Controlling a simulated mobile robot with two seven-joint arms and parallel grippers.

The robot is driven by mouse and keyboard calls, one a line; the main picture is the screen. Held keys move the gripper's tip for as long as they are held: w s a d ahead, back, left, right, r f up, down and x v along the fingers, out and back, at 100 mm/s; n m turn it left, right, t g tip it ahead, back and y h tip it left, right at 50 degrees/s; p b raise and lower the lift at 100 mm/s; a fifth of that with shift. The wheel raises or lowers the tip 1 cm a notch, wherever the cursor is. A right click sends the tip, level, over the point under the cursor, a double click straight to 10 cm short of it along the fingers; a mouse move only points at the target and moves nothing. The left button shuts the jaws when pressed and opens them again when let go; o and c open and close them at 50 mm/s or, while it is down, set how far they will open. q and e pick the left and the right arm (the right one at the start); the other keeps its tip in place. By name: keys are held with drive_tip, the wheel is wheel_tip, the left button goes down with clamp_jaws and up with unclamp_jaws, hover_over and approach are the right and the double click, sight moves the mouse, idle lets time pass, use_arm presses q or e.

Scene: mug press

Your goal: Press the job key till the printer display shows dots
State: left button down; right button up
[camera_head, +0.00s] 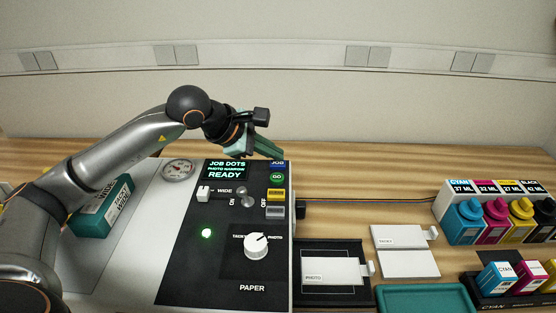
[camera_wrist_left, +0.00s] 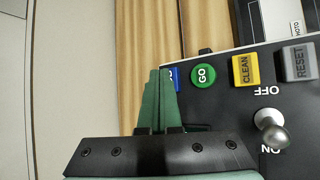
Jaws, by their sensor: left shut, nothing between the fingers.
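The printer's black panel (camera_head: 222,222) has a display (camera_head: 227,170) that reads "JOB DOTS", "PHOTO NARROW" and "READY". The blue JOB key (camera_head: 277,163) is at the top of the key column, above the green GO key (camera_head: 277,177). My left gripper (camera_head: 279,154) is shut and empty, its green fingertips just behind and above the JOB key. In the left wrist view the fingertips (camera_wrist_left: 159,72) cover part of the blue JOB key (camera_wrist_left: 175,77), beside GO (camera_wrist_left: 203,75). I cannot tell whether they touch it. My right gripper is not in view.
Below GO are a yellow key (camera_head: 276,195) and a grey key (camera_head: 275,211). Ink bottles (camera_head: 464,222) stand far right, clear of my arm.

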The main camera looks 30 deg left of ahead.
sight(273, 164)
use_arm(q)
drive_tip(key=shift+a+r, duration=0.1)
drive_tip(key=shift+r, duration=0.05)
drive_tip(key=shift+r+p, duration=1.75)
drive_tip(key=shift+r, duration=0.9)
drive_tip(key=shift+f, duration=0.15)
